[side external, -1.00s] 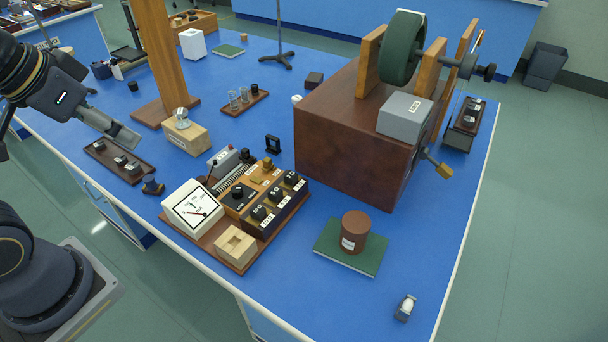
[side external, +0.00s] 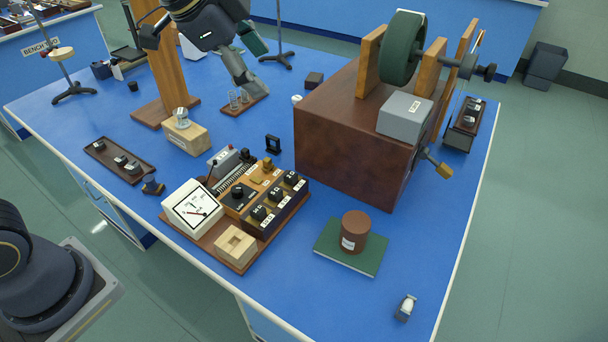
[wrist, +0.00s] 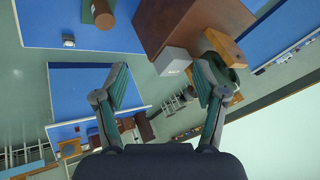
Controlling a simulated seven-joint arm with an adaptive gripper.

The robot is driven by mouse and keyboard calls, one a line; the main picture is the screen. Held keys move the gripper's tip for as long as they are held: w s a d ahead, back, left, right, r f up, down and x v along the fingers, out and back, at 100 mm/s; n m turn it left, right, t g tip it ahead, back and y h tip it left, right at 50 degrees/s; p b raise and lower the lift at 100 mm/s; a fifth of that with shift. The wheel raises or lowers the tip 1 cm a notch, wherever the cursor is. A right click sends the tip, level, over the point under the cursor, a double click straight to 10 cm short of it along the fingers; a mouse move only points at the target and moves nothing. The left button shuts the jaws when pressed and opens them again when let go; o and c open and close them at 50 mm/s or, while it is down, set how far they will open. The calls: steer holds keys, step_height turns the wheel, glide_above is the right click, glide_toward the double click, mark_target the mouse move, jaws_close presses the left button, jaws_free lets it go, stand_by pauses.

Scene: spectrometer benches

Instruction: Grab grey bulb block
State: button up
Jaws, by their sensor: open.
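A small dark grey block with a white bulb (side external: 405,308) sits on the blue bench top near its front right corner, clear of other things. It also shows small in the upper left of the wrist view (wrist: 68,41). My gripper (side external: 254,68) is high over the back of the bench in the side view, far from the block. In the wrist view the jaws of my gripper (wrist: 160,82) are spread wide with nothing between them.
A brown cylinder (side external: 355,230) on a green book (side external: 330,252) stands behind the block. A large brown box (side external: 350,150) carries a green wheel (side external: 402,48) and a light grey box (side external: 405,118). A meter board (side external: 215,240) is at the left. Bench around the block is free.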

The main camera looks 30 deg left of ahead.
steer(key=w+d+f+m+g+h, duration=0.1)
steer(key=w+d+f+m, duration=0.15)
steer(key=d, duration=0.35)
steer(key=w+d+f+m+g+h, duration=0.1)
steer(key=w+d+f, duration=0.1)
steer(key=d+f, duration=0.25)
steer(key=m+g, duration=0.3)
steer(key=g, duration=0.2)
glide_above(408, 304)
steer(key=a, duration=0.3)
steer(key=shift+h, duration=0.3)
steer(key=f, duration=2.6)
steer(key=shift+d, duration=0.25)
steer(key=shift+x, duration=3.2)
steer(key=shift+w+d, duration=0.1)
steer(key=shift+w, duration=0.05)
steer(key=shift+c, duration=0.4)
steer(key=shift+r, duration=0.1)
steer(key=c, duration=1.1)
